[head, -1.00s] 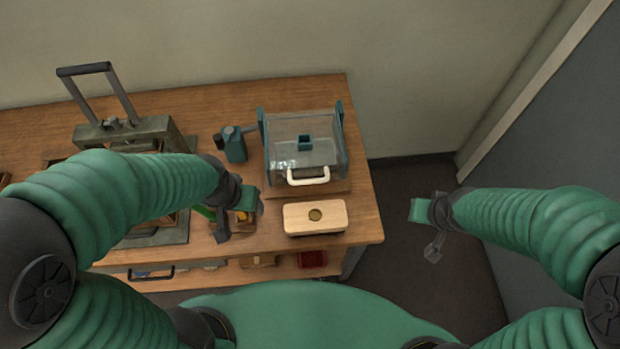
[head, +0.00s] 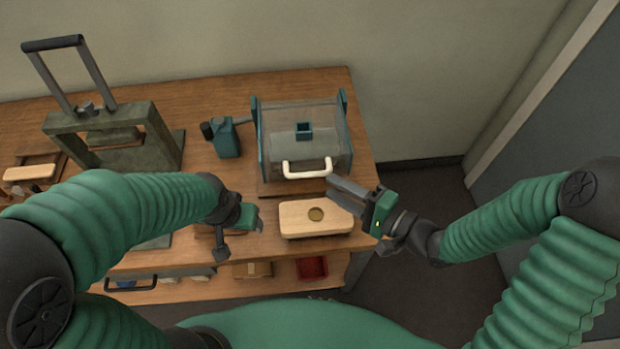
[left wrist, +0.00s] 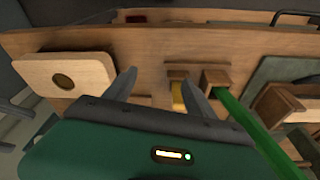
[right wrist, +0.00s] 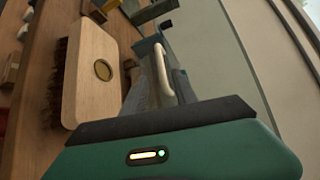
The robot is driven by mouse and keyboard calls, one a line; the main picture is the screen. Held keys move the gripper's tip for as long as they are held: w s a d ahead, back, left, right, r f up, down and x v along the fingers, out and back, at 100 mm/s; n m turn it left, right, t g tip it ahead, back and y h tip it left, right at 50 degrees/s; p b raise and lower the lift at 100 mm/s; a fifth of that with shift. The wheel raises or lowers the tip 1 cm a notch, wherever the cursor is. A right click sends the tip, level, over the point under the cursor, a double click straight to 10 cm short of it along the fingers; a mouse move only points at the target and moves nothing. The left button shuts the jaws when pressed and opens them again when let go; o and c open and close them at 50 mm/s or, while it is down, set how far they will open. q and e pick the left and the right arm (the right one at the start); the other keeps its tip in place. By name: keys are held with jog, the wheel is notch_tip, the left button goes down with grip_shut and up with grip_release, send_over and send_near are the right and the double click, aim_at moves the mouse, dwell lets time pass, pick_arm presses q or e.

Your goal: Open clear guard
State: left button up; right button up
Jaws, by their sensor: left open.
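The clear guard (head: 335,145) is a see-through box between teal side plates with a white handle (head: 307,170) on its front. It looks closed. My right gripper (head: 334,183) is just in front of the handle's right end. In the right wrist view the handle (right wrist: 162,72) shows between my two grey fingers, which stand apart; I cannot tell whether they touch it. My left gripper (head: 252,224) is open and empty, left of the wooden brush block (head: 292,217). In the left wrist view its fingers (left wrist: 158,82) are spread with nothing between them.
The wooden block with a dark round spot lies in front of the guard. A teal device (head: 226,140) stands left of the guard. A grey press (head: 150,135) with a tall handle stands further left. The bench's right edge is close to the guard.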

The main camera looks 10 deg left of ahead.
aim_at(311, 176)
jog(key=x, duration=0.8)
jog(key=shift+r+b, duration=0.1)
jog(key=shift+b, duration=0.25)
jog(key=shift+d, duration=0.1)
grip_shut()
jog(key=shift+s+f, duration=0.1)
jog(key=shift+f, duration=0.1)
dwell(0.5)
